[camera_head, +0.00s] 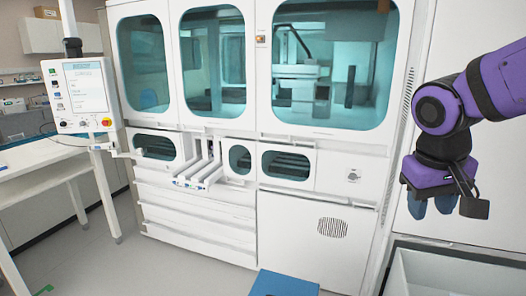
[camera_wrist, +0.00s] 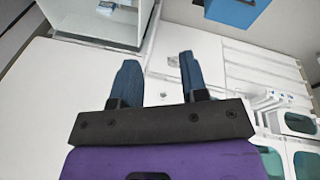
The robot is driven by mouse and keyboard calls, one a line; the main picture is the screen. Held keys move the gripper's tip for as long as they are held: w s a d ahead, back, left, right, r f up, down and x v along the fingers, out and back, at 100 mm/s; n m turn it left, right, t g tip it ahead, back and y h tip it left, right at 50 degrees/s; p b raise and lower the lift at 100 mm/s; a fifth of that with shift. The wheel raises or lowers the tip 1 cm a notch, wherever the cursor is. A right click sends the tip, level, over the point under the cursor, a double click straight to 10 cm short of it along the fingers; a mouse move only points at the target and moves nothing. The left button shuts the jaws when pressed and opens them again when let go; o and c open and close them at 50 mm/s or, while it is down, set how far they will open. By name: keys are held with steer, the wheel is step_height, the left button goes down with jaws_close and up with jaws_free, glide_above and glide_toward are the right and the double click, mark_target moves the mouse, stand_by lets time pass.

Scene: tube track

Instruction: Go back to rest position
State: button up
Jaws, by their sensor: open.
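My gripper (camera_head: 432,207) hangs at the right side of the head view, in front of a white panel and above a white open-topped bin. Its blue fingers point down. In the wrist view my gripper (camera_wrist: 158,80) shows two blue fingers spread apart with nothing between them. It is open and empty, and its fingers touch nothing that I can see.
A large white machine (camera_head: 330,230) with teal windows fills the middle. Tube tracks (camera_head: 203,168) stick out from its front. A screen (camera_head: 82,92) stands at left by a white table (camera_head: 40,160). A blue box (camera_head: 284,285) and the white bin (camera_head: 450,262) stand low in front.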

steer(key=s+d+r+t+y, duration=0.2)
steer(key=s+r+t, duration=0.1)
steer(key=s, duration=0.6)
steer(key=shift+s+r+t, duration=0.2)
steer(key=shift+r+t, duration=0.2)
steer(key=shift+r, duration=0.35)
steer(key=shift+c, duration=0.2)
